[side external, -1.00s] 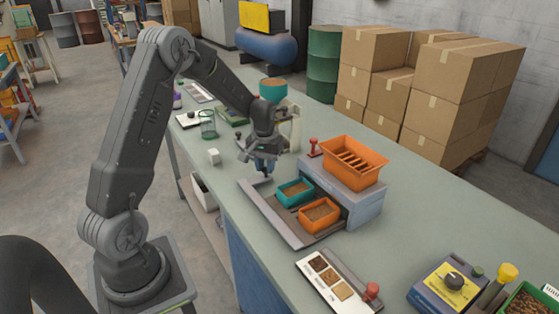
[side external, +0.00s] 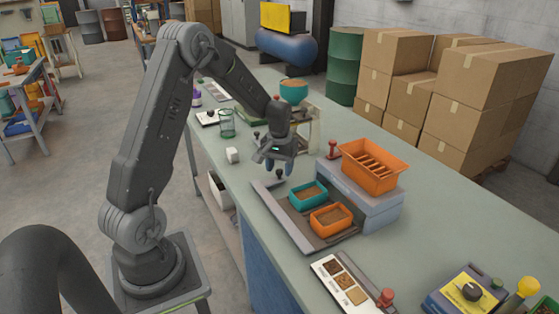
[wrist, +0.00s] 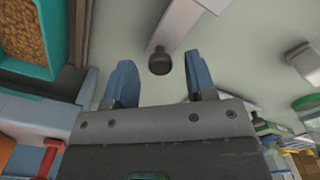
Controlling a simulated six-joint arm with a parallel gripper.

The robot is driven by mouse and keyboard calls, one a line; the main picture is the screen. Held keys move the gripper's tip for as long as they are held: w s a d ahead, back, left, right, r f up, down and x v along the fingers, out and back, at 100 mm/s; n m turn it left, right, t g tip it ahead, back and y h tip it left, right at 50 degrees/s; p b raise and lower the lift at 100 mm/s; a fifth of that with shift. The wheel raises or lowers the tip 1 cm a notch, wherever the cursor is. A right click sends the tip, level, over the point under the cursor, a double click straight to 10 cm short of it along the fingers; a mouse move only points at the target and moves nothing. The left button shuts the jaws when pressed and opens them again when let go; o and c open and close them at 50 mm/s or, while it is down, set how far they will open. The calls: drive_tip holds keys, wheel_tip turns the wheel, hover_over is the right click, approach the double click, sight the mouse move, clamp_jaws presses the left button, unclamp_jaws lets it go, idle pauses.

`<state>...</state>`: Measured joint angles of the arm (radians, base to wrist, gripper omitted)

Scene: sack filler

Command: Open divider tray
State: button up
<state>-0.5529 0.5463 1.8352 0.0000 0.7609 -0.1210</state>
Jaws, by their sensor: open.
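The divider tray (side external: 281,222) is a long grey tray on the bench. It stands out from under a grey housing and holds a teal bin (side external: 310,194) and an orange bin (side external: 330,219), both with brown grain. A dark round knob (side external: 279,174) is at the tray's far left end. My gripper (side external: 279,166) is open and empty, just above that knob. In the wrist view the knob (wrist: 160,63) shows in the gap between the blue fingers of my gripper (wrist: 160,72), not touching either. The teal bin (wrist: 58,50) is at upper left there.
An orange slotted hopper (side external: 369,166) sits on the grey housing (side external: 372,205), close to the right of the tray. A red knob (side external: 333,148) stands behind. A white block (side external: 232,155) and a green glass (side external: 227,123) stand to the left. The bench front is partly clear.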

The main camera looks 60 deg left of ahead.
wheel_tip(320, 180, up, 14)
idle(0.4)
drive_tip(key=shift+f, duration=0.1)
drive_tip(key=s+d+r+m+t, duration=0.2)
drive_tip(key=s+d+r+m, duration=0.15)
drive_tip(key=s+d, duration=0.4)
drive_tip(key=s+d+r+m+t, duration=0.2)
drive_tip(key=s+d+r, duration=0.2)
drive_tip(key=d, duration=0.7)
drive_tip(key=s+d+f+m+t, duration=0.1)
drive_tip(key=s+d+m, duration=0.1)
drive_tip(key=s+d, duration=0.3)
drive_tip(key=shift+s+f+t, duration=0.25)
drive_tip(key=shift+s+t, duration=0.05)
drive_tip(key=shift+s, duration=0.9)
